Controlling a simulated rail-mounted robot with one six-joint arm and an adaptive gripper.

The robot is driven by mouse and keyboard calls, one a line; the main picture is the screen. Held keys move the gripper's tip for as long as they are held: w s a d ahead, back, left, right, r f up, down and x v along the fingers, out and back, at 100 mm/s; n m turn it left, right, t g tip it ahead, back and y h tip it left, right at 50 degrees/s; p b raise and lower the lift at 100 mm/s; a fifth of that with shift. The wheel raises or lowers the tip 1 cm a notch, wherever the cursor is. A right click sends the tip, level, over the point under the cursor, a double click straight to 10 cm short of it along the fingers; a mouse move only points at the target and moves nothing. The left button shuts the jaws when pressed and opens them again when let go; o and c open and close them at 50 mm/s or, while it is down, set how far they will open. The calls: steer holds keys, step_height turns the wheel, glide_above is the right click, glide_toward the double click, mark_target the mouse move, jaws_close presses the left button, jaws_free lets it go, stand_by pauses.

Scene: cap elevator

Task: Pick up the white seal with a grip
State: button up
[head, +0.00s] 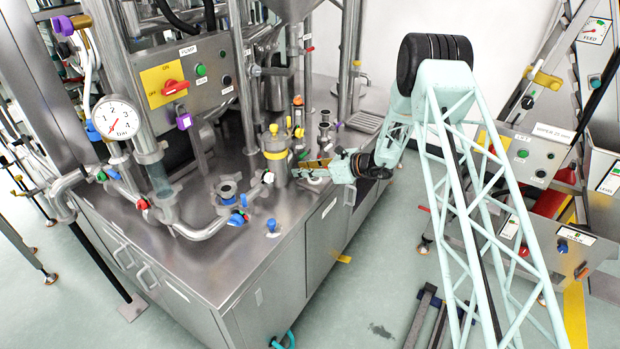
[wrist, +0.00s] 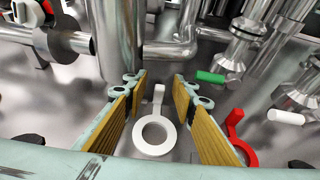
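The white seal (wrist: 155,146) is a flat ring with a short upright tab, seen in the wrist view on the steel worktop. It lies between the two gold-padded fingers of my gripper (wrist: 158,95). The fingers stand apart with a gap on both sides of the ring and tab, so nothing is held. In the head view my gripper (head: 310,170) is low over the right part of the steel worktop (head: 240,262). The seal cannot be made out there.
A red ring-shaped seal (wrist: 238,145) lies right of my right finger. A green cylinder (wrist: 210,76) and a white cylinder (wrist: 286,117) are close by. Steel pipes (wrist: 118,35) stand just beyond the fingertips. In the head view, a yellow-banded steel vessel (head: 275,155) stands left of my gripper.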

steer(key=shift+c, duration=0.5)
steer(key=c, duration=0.7)
steer(key=shift+r, duration=0.15)
steer(key=shift+r+p, duration=0.35)
steer(key=shift+r, duration=1.2)
steer(key=shift+s+d+r, duration=0.1)
steer(key=shift+s, duration=0.1)
steer(key=s+d, duration=0.2)
steer(key=s, duration=0.5)
steer(key=s+d+r+p, duration=0.1)
steer(key=s+d, duration=0.2)
steer(key=s, duration=0.4)
steer(key=shift+s+r, duration=0.2)
steer(key=shift+s, duration=0.2)
